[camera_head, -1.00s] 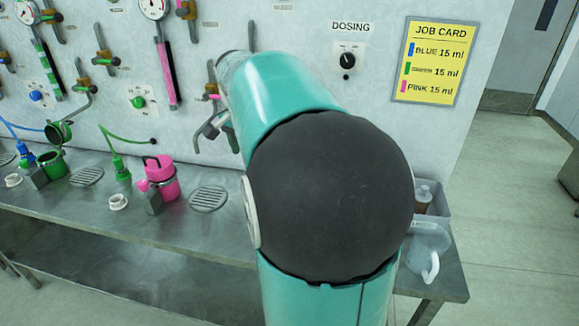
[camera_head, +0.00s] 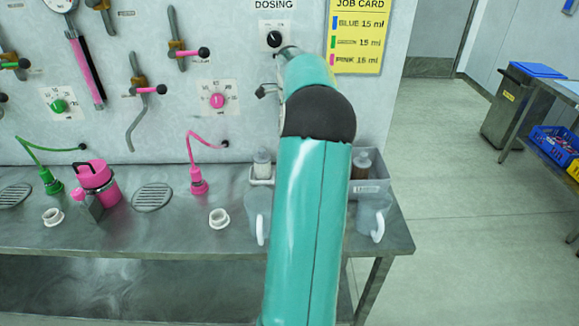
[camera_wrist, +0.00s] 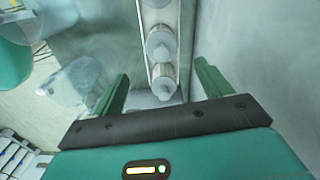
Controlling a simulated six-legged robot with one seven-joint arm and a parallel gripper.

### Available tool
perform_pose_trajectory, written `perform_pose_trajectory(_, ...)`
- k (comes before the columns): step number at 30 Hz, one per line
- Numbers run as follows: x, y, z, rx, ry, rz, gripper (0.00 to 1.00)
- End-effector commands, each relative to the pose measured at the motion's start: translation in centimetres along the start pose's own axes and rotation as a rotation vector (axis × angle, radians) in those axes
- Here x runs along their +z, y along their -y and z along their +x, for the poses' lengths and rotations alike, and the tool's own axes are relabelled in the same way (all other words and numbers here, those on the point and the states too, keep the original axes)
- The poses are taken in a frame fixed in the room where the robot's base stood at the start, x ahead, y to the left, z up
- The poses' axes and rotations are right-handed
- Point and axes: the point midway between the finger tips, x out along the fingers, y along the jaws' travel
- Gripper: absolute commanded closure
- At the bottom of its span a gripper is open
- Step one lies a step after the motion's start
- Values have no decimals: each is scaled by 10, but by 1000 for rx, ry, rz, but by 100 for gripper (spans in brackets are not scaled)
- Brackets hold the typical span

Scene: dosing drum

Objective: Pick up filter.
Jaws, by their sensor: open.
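I cannot tell for certain which thing is the filter. A narrow pale tray (camera_wrist: 147,45) shows between my fingers in the wrist view, holding a few grey, round-topped pieces (camera_wrist: 160,45) in a row. My gripper (camera_wrist: 162,72) is open and empty, with its two green fingers on either side of that row and apart from it. In the head view my arm hides the gripper. Small white ring-shaped pieces (camera_head: 219,219) stand on the steel bench (camera_head: 180,235), one of them near the pink cup (camera_head: 97,184).
A clear jug (camera_head: 371,217) stands at the bench's right end, beside a grey bin (camera_head: 370,185) with a brown bottle. Another clear jug (camera_head: 257,212) is partly behind my arm. The panel wall (camera_head: 230,40) carries valves and a dosing knob (camera_head: 274,39).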

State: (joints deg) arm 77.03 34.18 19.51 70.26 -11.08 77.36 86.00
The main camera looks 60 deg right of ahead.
Motion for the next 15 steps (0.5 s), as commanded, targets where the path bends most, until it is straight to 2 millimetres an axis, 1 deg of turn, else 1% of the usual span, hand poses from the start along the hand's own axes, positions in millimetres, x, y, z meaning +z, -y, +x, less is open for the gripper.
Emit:
perform_pose_trajectory(1, -1, 0, 9, 3, 2, 1, 23)
perform_pose_trajectory(6, 0, -1, 43, 4, 2, -1, 23)
perform_pose_trajectory(9, 0, -1, 60, 3, 1, -1, 23)
perform_pose_trajectory(12, 1, -1, 71, 2, 1, -3, 23)
perform_pose_trajectory(15, 1, -1, 77, 1, 0, -3, 23)
